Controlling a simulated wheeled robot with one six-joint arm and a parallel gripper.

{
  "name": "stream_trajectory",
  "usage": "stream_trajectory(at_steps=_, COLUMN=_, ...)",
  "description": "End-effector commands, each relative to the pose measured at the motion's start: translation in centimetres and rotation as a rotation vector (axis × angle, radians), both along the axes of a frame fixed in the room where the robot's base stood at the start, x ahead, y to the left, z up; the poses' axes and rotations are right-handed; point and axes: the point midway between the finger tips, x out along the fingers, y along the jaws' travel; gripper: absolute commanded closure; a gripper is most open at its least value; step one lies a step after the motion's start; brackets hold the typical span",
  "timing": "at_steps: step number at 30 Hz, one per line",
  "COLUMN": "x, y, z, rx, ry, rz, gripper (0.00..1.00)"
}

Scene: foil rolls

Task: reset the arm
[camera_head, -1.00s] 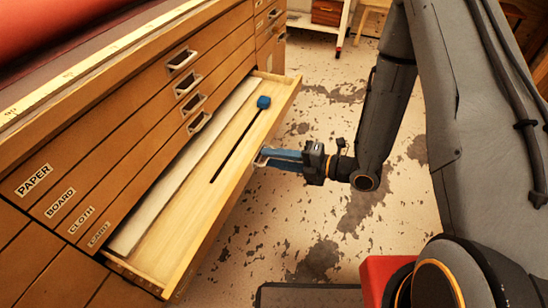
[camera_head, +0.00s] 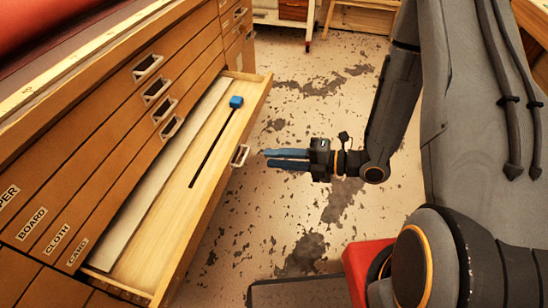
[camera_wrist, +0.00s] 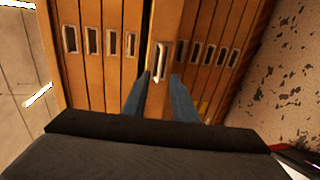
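My gripper (camera_head: 268,159) is in the middle of the head view, to the right of the open drawer's handle (camera_head: 240,155) and apart from it. Its two blue fingers show a gap between them with nothing in it. In the wrist view my gripper (camera_wrist: 162,78) also shows spread fingers, with the drawer handle (camera_wrist: 161,58) ahead between their tips. The arm reaches down from the upper right, bent at the elbow.
A wooden flat-file cabinet (camera_head: 95,85) fills the left side. Speckled floor (camera_head: 300,110) is clear around the gripper. A wheeled cart stands at the back.

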Motion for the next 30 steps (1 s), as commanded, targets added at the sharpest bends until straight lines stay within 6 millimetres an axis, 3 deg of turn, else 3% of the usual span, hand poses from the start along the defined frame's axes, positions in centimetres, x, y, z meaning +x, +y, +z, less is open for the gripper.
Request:
stream_trajectory(at_steps=11, x=0.3, y=0.0, z=0.0, rx=-0.012, ry=0.008, rz=-0.005, gripper=0.75)
stream_trajectory(at_steps=16, x=2.8, y=-0.9, z=-0.4, rx=-0.133, ry=0.103, rz=-0.080, gripper=0.75)
stream_trajectory(at_steps=24, x=8.6, y=-5.8, z=1.1, rx=-0.379, ry=0.421, rz=-0.469, gripper=0.75)
stream_trajectory(at_steps=30, x=9.7, y=-10.0, z=4.9, rx=-0.413, ry=0.668, rz=-0.854, gripper=0.75)
